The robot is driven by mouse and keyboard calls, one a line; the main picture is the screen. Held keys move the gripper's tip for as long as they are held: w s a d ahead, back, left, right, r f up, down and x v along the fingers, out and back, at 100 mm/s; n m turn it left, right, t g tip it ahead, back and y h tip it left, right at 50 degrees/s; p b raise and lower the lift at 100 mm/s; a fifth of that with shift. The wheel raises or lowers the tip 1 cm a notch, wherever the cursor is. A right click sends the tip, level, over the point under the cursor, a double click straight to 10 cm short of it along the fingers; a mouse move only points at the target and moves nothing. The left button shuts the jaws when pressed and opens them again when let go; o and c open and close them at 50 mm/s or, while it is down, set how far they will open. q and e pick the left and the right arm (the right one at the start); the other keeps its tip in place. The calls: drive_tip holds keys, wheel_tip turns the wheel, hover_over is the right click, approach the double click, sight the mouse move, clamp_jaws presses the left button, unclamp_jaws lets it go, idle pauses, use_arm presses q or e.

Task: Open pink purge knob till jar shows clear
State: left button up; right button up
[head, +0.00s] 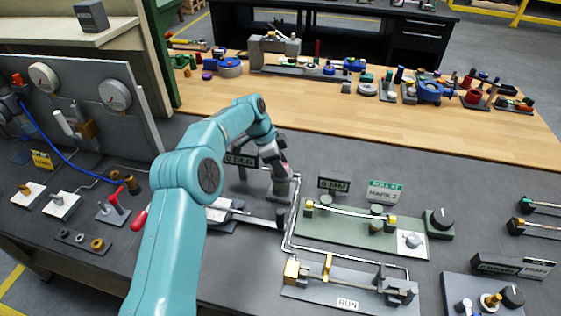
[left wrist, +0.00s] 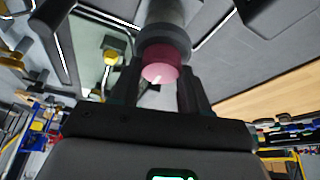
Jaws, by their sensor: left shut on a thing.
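The pink knob (left wrist: 160,68) shows large in the left wrist view, with a small white mark on its face and a dark grey collar (left wrist: 164,45) behind it. My left gripper (head: 281,165) is shut on the pink knob, one dark finger on each side. In the head view they are at the top of a grey cylinder (head: 281,189) standing on the grey bench; the gripper mostly hides the knob there. I cannot make out a jar or its contents in either view. My right gripper is not in view.
A gauge panel (head: 80,92) stands at left. Metal tubing runs beside the cylinder.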

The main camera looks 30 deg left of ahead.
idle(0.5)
use_arm(q)
drive_tip(key=o, duration=1.1)
drive_tip(key=shift+d, duration=0.1)
drive_tip(key=shift+c, duration=0.2)
drive_tip(key=shift+a+r, duration=0.25)
drive_tip(key=shift+r, duration=0.15)
drive_tip(key=p+v, duration=0.2)
drive_tip(key=v, duration=1.3)
drive_tip(key=shift+r, duration=0.25)
drive_tip(key=shift+w, duration=0.15)
